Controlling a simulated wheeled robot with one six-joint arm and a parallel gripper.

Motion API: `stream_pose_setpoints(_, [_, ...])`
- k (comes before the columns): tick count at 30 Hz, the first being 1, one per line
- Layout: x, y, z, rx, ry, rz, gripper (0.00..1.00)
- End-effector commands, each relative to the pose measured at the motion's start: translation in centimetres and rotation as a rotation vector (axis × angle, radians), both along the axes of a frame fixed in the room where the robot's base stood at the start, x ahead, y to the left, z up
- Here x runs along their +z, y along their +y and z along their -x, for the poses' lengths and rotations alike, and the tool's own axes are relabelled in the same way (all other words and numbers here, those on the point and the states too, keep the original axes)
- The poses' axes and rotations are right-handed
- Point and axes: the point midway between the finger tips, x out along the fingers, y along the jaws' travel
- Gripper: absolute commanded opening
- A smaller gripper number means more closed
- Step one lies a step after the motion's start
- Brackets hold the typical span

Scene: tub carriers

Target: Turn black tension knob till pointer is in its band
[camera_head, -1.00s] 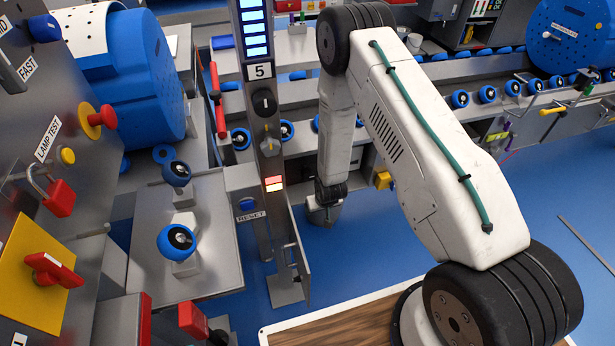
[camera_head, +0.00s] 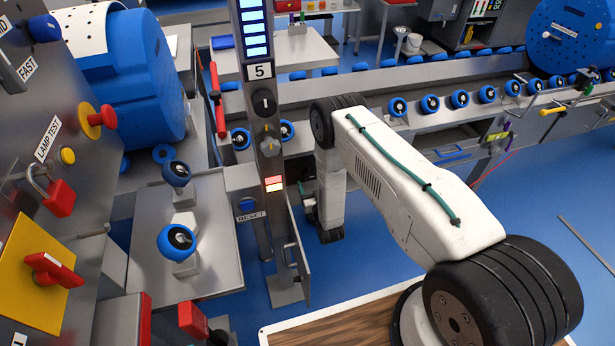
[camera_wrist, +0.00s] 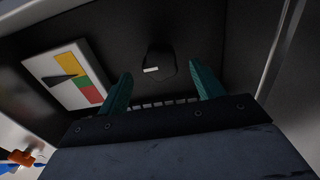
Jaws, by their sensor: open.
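In the wrist view, a black knob (camera_wrist: 160,62) with a short white mark sits on a dark panel face. My gripper (camera_wrist: 162,70) has its two teal fingers spread wide, one to each side of the knob in the picture. I cannot tell how far the fingertips are from the knob; nothing is held. Left of it is a white gauge (camera_wrist: 43,70) with yellow, green and red bands and a black pointer (camera_wrist: 65,79). The pointer's tip is near the border of yellow and green; the exact spot is unclear.
In the head view, a grey post (camera_head: 265,150) with a number 5 plate stands left of my arm. A conveyor (camera_head: 440,105) with blue wheels runs behind.

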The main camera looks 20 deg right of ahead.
Motion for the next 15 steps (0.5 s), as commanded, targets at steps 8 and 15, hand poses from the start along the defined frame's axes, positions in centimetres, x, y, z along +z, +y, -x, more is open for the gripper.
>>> stream_pose_setpoints(8, [0.0,0.0,-4.0,0.000,-0.001,0.000,0.67])
stream_pose_setpoints(15, [0.0,0.0,-4.9,0.000,0.002,0.000,0.67])
